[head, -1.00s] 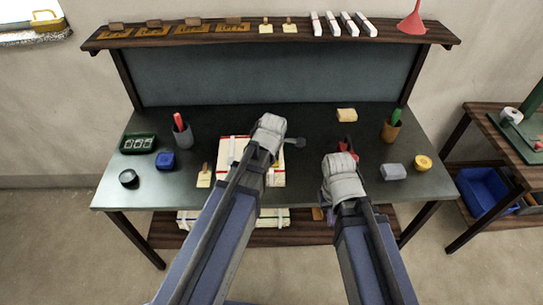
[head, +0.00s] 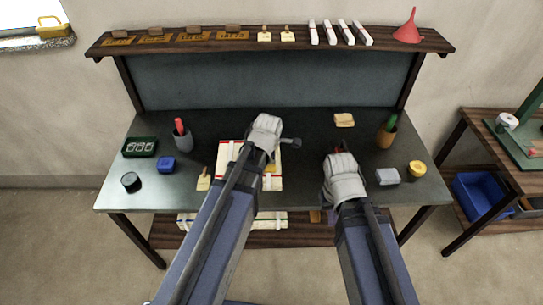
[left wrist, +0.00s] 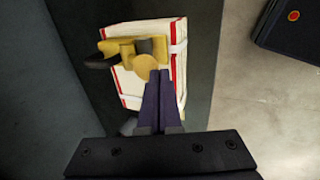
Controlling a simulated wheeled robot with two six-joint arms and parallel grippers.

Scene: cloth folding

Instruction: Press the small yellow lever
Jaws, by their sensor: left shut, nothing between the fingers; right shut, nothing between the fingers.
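A yellow device (left wrist: 120,51) with a dark handle (left wrist: 101,61) lies on a white parcel with red edges (left wrist: 160,30). A small round yellow piece (left wrist: 146,67) on it may be the lever; I cannot be sure. The left gripper (left wrist: 166,76) is shut and empty, its tips next to the round piece; I cannot tell if they touch. In the head view, the left wrist hides most of the device, and the parcel (head: 229,152) shows around my arm. My right gripper (head: 341,156) is shut and empty near a small red object (head: 339,148) right of the parcel, its fingers largely hidden.
A raised shelf (head: 270,43) runs along the back.

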